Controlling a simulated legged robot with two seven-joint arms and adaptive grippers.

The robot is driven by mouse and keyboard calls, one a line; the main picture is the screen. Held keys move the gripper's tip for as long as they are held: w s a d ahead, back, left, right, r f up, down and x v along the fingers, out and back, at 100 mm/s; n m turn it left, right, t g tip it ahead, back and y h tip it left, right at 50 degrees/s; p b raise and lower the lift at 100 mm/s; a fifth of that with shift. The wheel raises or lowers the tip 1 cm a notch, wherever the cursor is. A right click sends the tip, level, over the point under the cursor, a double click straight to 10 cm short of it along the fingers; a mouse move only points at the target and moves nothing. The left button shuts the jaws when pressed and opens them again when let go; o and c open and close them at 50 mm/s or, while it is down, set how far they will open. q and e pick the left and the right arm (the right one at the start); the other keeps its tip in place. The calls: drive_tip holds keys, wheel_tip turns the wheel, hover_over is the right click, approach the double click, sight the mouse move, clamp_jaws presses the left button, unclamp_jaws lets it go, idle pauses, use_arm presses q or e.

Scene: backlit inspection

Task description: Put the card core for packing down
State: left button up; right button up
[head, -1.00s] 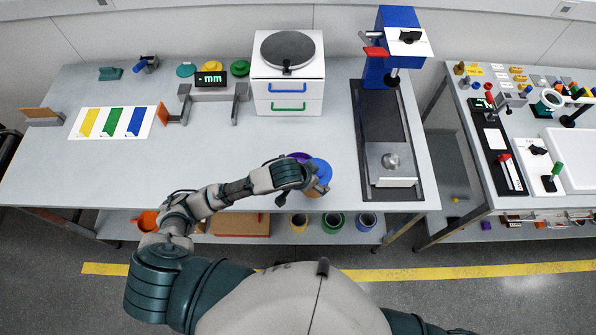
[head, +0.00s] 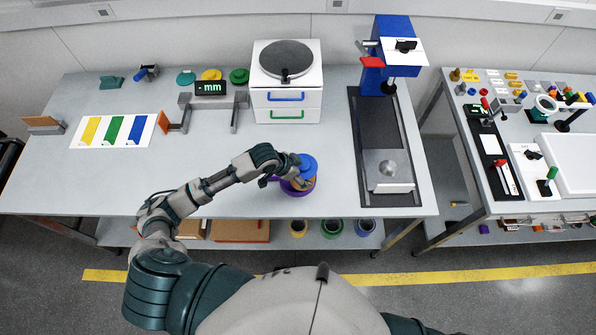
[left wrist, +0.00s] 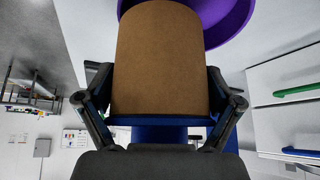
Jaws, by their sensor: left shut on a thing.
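The brown card core (left wrist: 160,60) is a plain cylinder that fills the middle of the left wrist view. My left gripper (head: 286,176) is shut on it, with a finger on each side. A blue round piece (head: 307,164) sits at the core's upper end in the head view. I cannot tell whether the core touches the dish. My right gripper is out of view.
A press with a blue head (head: 392,65) and dark base (head: 379,128) stands to the right. A white drawer unit (head: 287,102) with a round grey plate stands behind. A colour-striped card (head: 113,131) lies at left. The table (head: 229,145) between is mostly clear.

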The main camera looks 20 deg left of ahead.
use_arm(q)
drive_tip(key=shift+w+a, duration=0.7)
drive_tip(key=shift+a, duration=0.15)
drive_tip(key=shift+a+f, duration=0.2)
drive_tip(key=shift+f, duration=0.15)
drive_tip(key=f, duration=0.3)
drive_tip(key=shift+a+p, duration=0.25)
drive_tip(key=shift+p, duration=0.05)
drive_tip(key=shift+d, duration=0.1)
drive_tip(key=shift+d+f, duration=0.1)
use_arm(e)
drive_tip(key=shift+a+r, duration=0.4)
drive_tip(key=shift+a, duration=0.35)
use_arm(q)
drive_tip(key=o, duration=1)
drive_tip(key=shift+d, duration=0.1)
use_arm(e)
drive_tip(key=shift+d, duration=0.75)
use_arm(q)
drive_tip(key=v, duration=1.2)
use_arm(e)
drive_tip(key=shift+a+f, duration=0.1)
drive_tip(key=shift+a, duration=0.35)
